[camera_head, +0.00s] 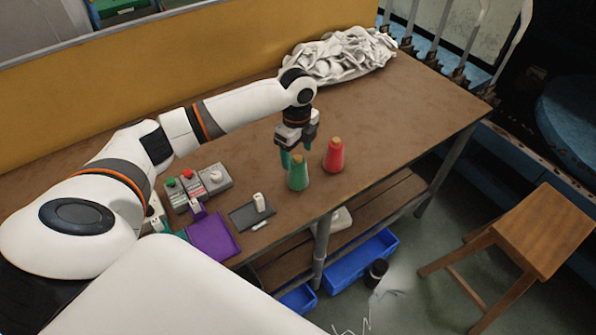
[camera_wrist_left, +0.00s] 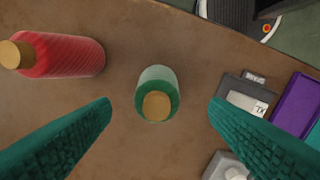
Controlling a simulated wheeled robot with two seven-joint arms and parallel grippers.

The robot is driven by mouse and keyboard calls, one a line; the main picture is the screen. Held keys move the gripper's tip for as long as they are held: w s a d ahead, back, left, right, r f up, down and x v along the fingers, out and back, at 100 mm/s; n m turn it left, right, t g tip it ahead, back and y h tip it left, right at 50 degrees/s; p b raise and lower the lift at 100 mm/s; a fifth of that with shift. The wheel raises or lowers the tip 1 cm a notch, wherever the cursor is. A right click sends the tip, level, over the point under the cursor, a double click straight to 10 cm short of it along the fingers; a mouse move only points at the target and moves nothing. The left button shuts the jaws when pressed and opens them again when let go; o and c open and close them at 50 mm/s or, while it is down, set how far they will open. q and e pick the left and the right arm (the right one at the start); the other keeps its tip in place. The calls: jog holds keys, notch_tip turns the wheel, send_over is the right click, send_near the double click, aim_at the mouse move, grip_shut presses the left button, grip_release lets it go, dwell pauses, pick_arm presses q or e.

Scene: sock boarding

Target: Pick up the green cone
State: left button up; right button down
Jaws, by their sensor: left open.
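The green cone (camera_head: 298,173) stands upright near the table's front edge in the head view, with a tan top. In the left wrist view the green cone (camera_wrist_left: 157,93) is seen from above, between and ahead of the two fingers. My left gripper (camera_head: 297,155) is open and empty, just behind and above the cone in the head view. Its teal fingers (camera_wrist_left: 160,112) are spread wide and apart from the cone. My right gripper is not in view.
A red cone (camera_head: 334,155) stands close beside the green one, also in the left wrist view (camera_wrist_left: 68,55). A purple tray (camera_head: 213,236), a dark grey scale-like pad (camera_head: 250,216) and a button box (camera_head: 197,187) lie to the left. White cloth (camera_head: 340,56) is heaped at the back.

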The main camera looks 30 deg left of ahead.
aim_at(298, 157)
pick_arm(q)
notch_tip(298, 157, down, 5)
jog(key=shift+w+f+p, duration=0.1)
jog(key=shift+w+p, duration=0.05)
jog(key=shift+p, duration=0.45)
jog(key=shift+c, duration=0.2)
jog(key=c, duration=1.1)
